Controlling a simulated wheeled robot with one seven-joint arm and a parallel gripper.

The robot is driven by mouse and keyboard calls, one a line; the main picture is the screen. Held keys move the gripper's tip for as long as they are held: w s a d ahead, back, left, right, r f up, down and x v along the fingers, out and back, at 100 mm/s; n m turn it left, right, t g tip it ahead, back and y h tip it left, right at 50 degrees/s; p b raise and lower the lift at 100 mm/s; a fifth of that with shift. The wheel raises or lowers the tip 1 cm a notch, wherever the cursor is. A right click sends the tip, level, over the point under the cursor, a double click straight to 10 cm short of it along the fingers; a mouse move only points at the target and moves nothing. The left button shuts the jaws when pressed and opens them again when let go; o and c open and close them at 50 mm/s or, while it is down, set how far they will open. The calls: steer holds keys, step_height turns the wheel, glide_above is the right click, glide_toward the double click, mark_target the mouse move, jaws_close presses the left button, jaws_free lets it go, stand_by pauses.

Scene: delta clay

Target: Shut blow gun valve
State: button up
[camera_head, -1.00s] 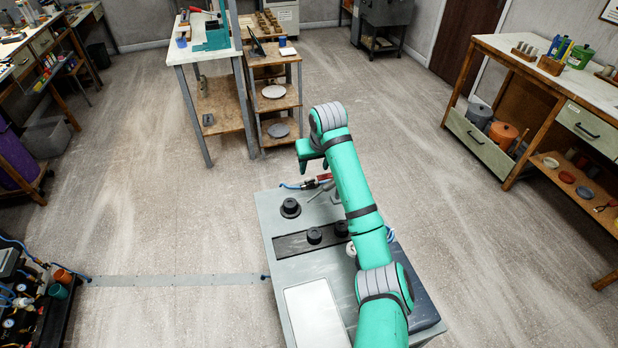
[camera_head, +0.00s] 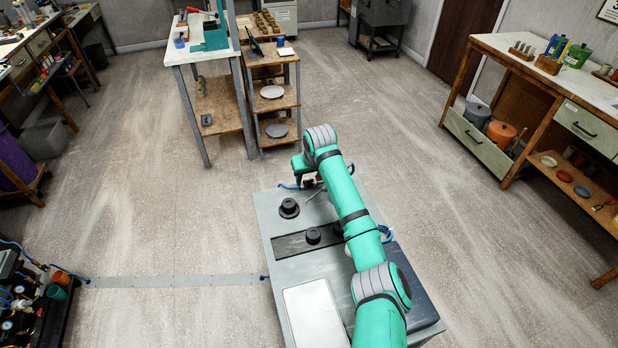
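The blow gun valve is a small red part (camera_head: 319,180) with a blue hose (camera_head: 289,187), at the far edge of the grey bench top (camera_head: 300,268). My arm covers most of it. My gripper (camera_head: 308,182) is over that far edge, beside the red part and pointing down. Its fingers are small, dark and partly hidden, so I cannot tell whether they are open or touch the valve. The valve's handle position cannot be made out.
A pale panel (camera_head: 316,315) lies nearer. A wooden shelf unit (camera_head: 275,100) stands beyond, with open floor between. A workbench (camera_head: 550,100) is at right.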

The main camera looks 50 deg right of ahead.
steer(key=c, duration=0.9)
steer(key=shift+o, duration=0.2)
steer(key=shift+a, duration=0.1)
steer(key=m, duration=0.2)
steer(key=shift+w+a+m+g+h, duration=0.2)
steer(key=shift+m+g+h, duration=0.1)
steer(key=shift+m+h, duration=0.1)
steer(key=m, duration=0.1)
steer(key=m+g, duration=0.1)
steer(key=m, duration=0.1)
steer(key=m+h, duration=0.1)
steer(key=m, duration=0.1)
steer(key=shift+w+a+g, duration=0.1)
steer(key=shift+w+g, duration=0.15)
steer(key=shift+g, duration=0.05)
steer(key=m, duration=0.2)
steer(key=m+g, duration=0.1)
steer(key=m, duration=0.1)
steer(key=m+g, duration=0.1)
steer(key=shift+w+m, duration=0.25)
steer(key=shift+m, duration=0.15)
steer(key=shift+w+m+g, duration=0.15)
steer(key=shift+m+g, duration=0.75)
steer(key=shift+m, duration=1.2)
